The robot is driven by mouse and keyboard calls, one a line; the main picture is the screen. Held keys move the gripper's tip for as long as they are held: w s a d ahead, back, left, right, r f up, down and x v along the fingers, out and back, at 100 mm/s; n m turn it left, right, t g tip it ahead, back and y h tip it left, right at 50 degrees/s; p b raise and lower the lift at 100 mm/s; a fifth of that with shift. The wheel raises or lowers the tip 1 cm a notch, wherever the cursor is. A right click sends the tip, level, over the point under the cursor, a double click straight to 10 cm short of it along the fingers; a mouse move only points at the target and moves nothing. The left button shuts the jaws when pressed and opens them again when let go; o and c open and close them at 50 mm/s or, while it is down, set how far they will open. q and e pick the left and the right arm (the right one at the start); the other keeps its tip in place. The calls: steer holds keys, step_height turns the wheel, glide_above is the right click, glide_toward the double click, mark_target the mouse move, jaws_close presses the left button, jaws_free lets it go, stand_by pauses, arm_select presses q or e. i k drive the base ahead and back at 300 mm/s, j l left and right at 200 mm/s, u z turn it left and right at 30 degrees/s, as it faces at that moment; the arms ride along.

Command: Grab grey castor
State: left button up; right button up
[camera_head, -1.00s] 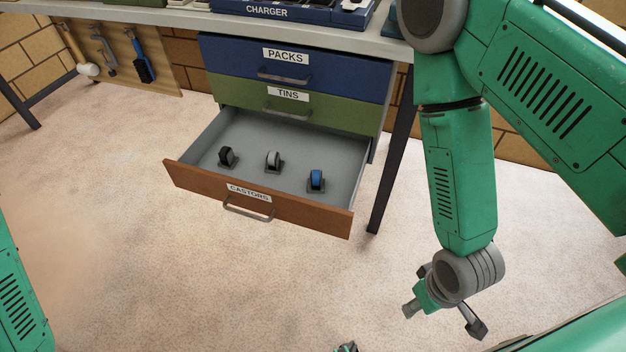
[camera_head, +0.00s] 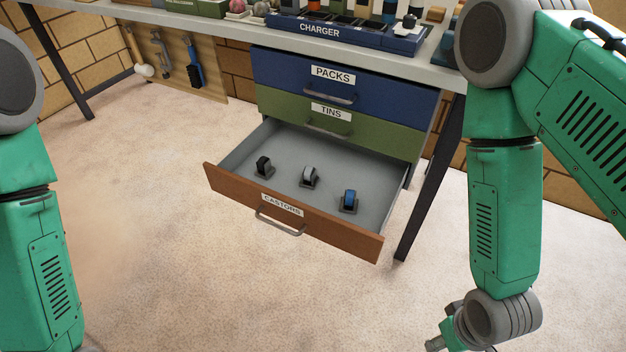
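The grey castor (camera_head: 308,177) stands in the open drawer labelled CASTORS (camera_head: 335,237), in the middle of a row of three. A black castor (camera_head: 263,166) is to its left and a blue castor (camera_head: 348,200) to its right, with gaps between them. My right gripper (camera_head: 447,338) shows only in part at the bottom edge, outside the drawer, lower right of it and apart from the castors. Its fingers are mostly cut off, so its opening is not clear. My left arm comes down at the left edge; its gripper is out of view.
Shut drawers labelled PACKS (camera_head: 390,98) and TINS (camera_head: 385,135) sit above the open one. The bench top (camera_head: 230,30) overhangs them and carries a blue charger (camera_head: 345,35). A dark bench leg (camera_head: 430,185) stands right of the drawer. The floor in front is clear.

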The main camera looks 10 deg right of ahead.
mark_target(309, 180)
steer(key=i+l+z, duration=0.15)
steer(key=z, duration=0.2)
steer(key=i+z, duration=0.35)
steer(key=i+l+z, duration=0.1)
steer(key=z, duration=0.3)
